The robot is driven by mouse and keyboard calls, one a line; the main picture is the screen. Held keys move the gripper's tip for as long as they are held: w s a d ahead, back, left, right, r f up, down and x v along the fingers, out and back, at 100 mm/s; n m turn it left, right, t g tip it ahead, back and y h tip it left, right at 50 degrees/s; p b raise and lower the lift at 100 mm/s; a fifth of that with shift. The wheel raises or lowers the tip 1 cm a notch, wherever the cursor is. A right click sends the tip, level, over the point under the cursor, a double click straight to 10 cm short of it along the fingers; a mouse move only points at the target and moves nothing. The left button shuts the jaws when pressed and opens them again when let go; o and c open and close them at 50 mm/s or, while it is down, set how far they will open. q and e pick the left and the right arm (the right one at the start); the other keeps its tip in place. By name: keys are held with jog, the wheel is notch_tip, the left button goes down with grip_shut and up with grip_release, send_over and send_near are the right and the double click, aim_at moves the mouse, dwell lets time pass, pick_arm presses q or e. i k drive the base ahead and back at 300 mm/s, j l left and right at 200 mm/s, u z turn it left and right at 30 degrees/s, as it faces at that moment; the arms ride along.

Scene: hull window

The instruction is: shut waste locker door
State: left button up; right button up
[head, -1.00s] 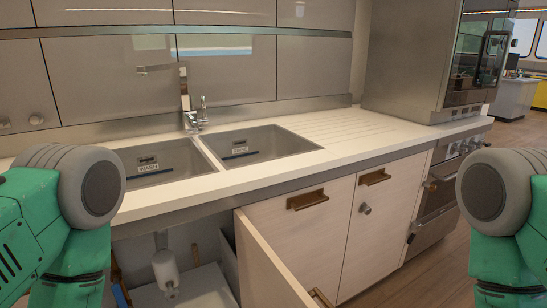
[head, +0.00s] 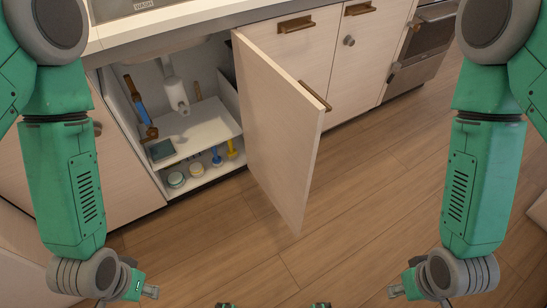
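The waste locker door (head: 278,130), a pale wood panel, stands open under the sink counter, swung out toward me. Its brown handle (head: 315,96) is near the top of the free edge. The open locker (head: 205,115) shows to the left of the door. My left gripper (head: 148,291) is at the lower left, and my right gripper (head: 397,291) is at the lower right. Both are apart from the door, on either side of it and nearer to me. Their fingers are too small and partly hidden to tell whether they are open.
Inside the locker are a white shelf (head: 205,132), a white pipe (head: 174,92), a blue-and-brown tool (head: 141,107) and several small items below. Shut cabinet doors (head: 360,65) and an oven (head: 425,45) stand to the right. The wooden floor (head: 360,190) before the door is clear.

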aim_at(282, 117)
jog(key=l+u, duration=0.1)
jog(key=u, duration=1.3)
jog(key=l+u, duration=0.2)
jog(key=l, duration=2.25)
jog(key=k, duration=0.05)
